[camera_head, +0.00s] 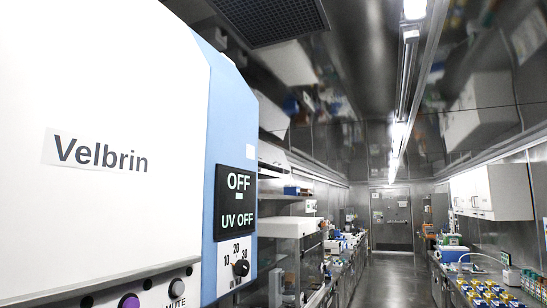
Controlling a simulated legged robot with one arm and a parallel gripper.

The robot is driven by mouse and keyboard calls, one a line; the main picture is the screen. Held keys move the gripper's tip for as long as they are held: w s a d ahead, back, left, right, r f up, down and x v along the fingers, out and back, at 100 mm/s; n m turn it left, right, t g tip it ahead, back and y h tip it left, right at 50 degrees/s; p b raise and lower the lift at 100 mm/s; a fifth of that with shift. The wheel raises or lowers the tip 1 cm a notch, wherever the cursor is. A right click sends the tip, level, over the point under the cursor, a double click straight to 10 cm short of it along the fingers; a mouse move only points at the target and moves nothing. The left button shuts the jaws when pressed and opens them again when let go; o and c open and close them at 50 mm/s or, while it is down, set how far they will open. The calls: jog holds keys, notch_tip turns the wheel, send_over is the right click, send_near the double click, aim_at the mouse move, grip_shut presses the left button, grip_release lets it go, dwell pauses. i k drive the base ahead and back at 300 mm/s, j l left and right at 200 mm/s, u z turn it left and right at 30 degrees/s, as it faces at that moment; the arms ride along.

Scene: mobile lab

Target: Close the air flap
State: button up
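A large white and blue machine labelled "Velbrin" (100,95) fills the left of the view, very close to me. Its dark display (236,200) reads "OFF" and "UV OFF". Below the display is a black knob (241,268) on a scale marked 10, 20 and 30. Along its lower edge are round buttons, one purple (130,301) and one by the word "MUTE" (177,288). I cannot make out any part that is clearly an air flap. The machine's lower part is out of frame. My gripper is not in view.
A dark ceiling grille (268,20) is at the top. A clear aisle (390,280) runs to a far door (391,215). Crowded benches line both sides. White cabinets (490,192) and yellow-topped items (487,293) are at the right.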

aim_at(269, 155)
jog(key=i+z, duration=0.1)
jog(key=z, duration=0.3)
jog(key=i, duration=3.5)
jog(key=i+u, duration=0.1)
jog(key=i, duration=0.5)
jog(key=i+l+u, duration=0.1)
jog(key=i, duration=0.45)
jog(key=i+l+u, duration=0.15)
jog(key=i, duration=0.45)
